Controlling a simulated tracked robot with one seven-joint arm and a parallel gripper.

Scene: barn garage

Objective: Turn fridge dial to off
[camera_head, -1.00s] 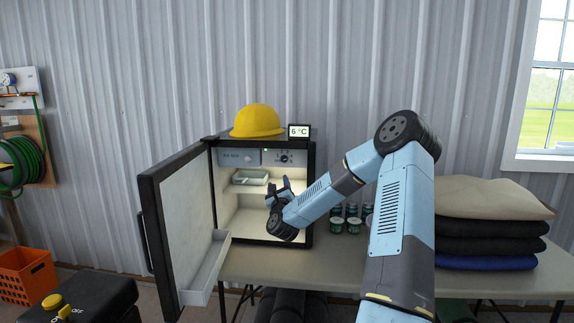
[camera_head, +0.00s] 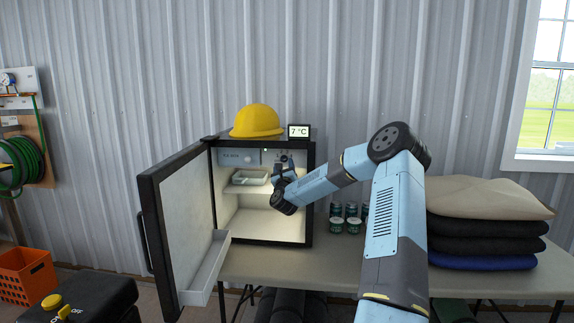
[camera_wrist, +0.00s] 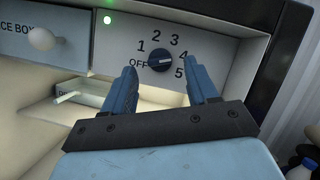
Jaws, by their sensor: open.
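The fridge dial (camera_wrist: 160,58) is a dark blue knob on the grey control panel in the wrist view, ringed by OFF and the numbers 1 to 5. A pale mark shows on its face; I cannot tell for sure which label it points at. My gripper (camera_wrist: 162,72) is open. Its two blue fingers stand apart, one to the lower left and one to the lower right of the dial, and do not visibly grip it. In the head view my gripper (camera_head: 283,164) is at the fridge's upper right opening and partly hides the panel.
The fridge door (camera_head: 180,220) stands wide open to the left. A yellow hard hat (camera_head: 256,121) and a display reading 7 °C (camera_head: 299,131) sit on top. A green light (camera_wrist: 107,20) glows on the panel.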

